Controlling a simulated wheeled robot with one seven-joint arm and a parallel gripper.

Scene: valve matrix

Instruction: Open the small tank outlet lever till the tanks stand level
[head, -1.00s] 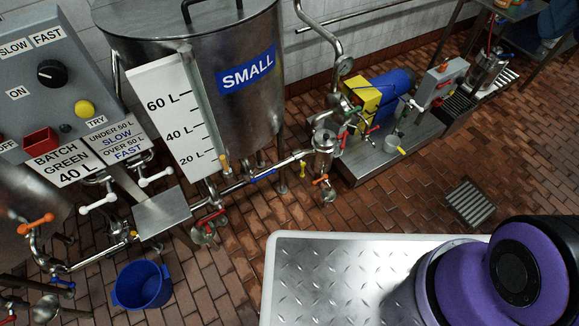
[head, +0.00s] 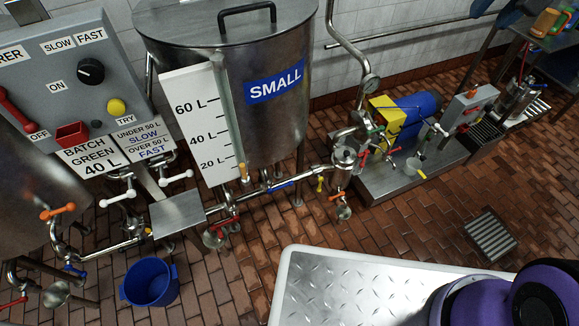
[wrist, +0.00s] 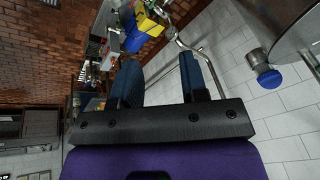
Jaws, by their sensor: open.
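The small tank (head: 270,120) is a steel drum with a blue SMALL label, upright in the head view. Its white scale board (head: 193,115) reads 20, 40 and 60 L; I cannot read the liquid level. I cannot tell which is the outlet lever. Part of another steel tank (head: 35,190) shows at the left edge. My gripper (wrist: 160,65) is open and empty in the wrist view, away from these levers; the head view does not show it.
White-handled valves (head: 118,197), an orange-handled valve (head: 58,211) and a red-handled valve (head: 222,225) crowd the pipework. A blue bucket (head: 150,284) stands on the floor. A control panel (head: 60,75) rises at left. A pump skid (head: 400,180) stands at right. Brick floor is clear around the drain grate (head: 490,238).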

